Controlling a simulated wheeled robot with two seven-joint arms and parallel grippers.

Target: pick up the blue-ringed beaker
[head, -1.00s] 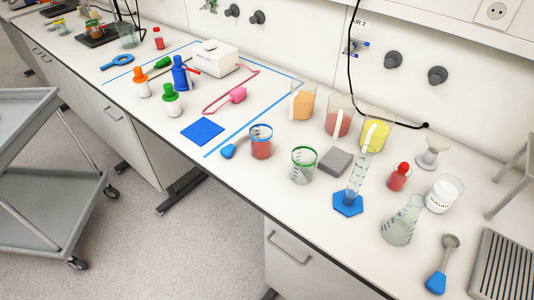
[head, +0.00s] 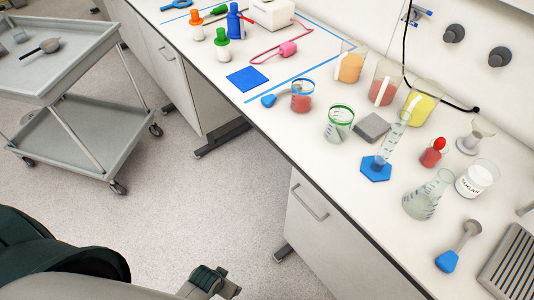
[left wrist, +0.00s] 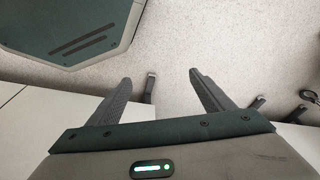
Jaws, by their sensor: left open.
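The blue-ringed beaker (head: 302,100) stands upright on the white bench in the head view, near its front edge, with red liquid inside. A blue-ended spoon (head: 268,100) lies at its left; I cannot tell whether they touch. My left gripper (left wrist: 160,76) is open and empty in the left wrist view, with speckled floor between its fingers. The beaker does not show in the left wrist view. Part of my arm shows at the bottom left of the head view, well away from the beaker. My right gripper is not in view.
A green-ringed beaker (head: 339,127) stands close on the right, before a grey block (head: 373,127). Beakers of orange (head: 350,67), red (head: 383,89) and yellow (head: 420,107) liquid stand behind. A blue square (head: 247,79) lies left. A grey cart (head: 92,92) stands on the floor.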

